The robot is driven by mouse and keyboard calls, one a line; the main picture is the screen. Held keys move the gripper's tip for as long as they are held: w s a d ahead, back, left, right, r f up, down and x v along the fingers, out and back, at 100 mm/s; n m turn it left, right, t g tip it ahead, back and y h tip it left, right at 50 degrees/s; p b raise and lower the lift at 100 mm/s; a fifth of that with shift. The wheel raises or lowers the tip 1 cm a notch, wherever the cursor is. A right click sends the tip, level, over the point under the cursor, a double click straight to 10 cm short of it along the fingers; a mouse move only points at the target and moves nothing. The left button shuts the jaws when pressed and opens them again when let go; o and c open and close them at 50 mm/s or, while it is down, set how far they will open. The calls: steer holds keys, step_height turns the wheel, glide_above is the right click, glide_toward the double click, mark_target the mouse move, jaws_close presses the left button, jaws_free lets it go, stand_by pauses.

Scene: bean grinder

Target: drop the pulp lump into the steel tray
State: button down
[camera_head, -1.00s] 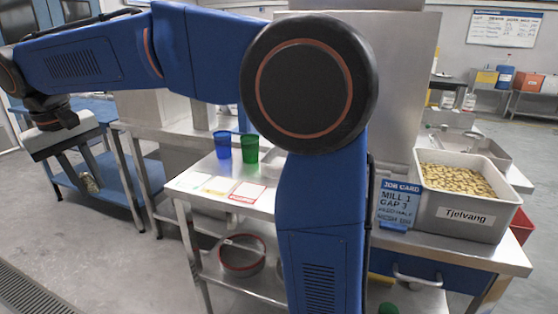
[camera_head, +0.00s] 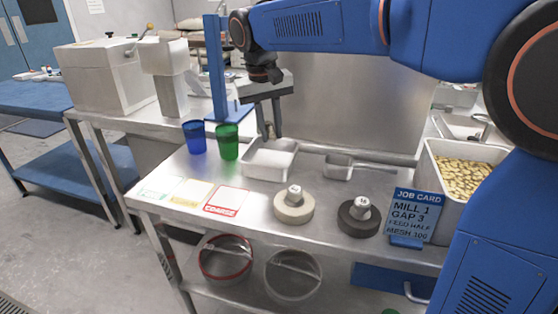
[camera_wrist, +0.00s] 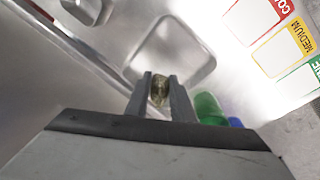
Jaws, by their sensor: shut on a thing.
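My gripper (camera_head: 269,134) is above the steel tray (camera_head: 258,171), near its back edge, with its fingers pointing down. It is shut on the pulp lump (camera_wrist: 159,90), a small brownish-green piece between the two fingertips in the wrist view. In the head view the lump (camera_head: 270,131) is small and partly hidden by the fingers. The tray is a shallow, pale metal pan on the steel bench. In the wrist view the tray (camera_wrist: 172,42) lies just beyond the fingertips and looks empty where it shows.
A blue cup (camera_head: 195,137) and a green cup (camera_head: 228,142) stand left of the tray. A small scoop pan (camera_head: 338,167), two round discs (camera_head: 294,205), a job card (camera_head: 414,214) and a bean bin (camera_head: 448,200) are to the right. Coloured cards (camera_head: 226,201) lie in front.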

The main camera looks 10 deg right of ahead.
steer(key=shift+d+f, duration=0.3)
steer(key=shift+f, duration=0.2)
steer(key=shift+d+f, duration=0.25)
steer(key=shift+f, duration=0.25)
steer(key=shift+w+f, duration=0.1)
steer(key=shift+f, duration=0.9)
steer(key=c, duration=1.5)
jaws_free()
steer(key=shift+a, duration=0.1)
steer(key=shift+o, duration=0.2)
step_height(320, 180, up, 17)
steer(key=s+a, duration=0.2)
steer(key=shift+a, duration=0.1)
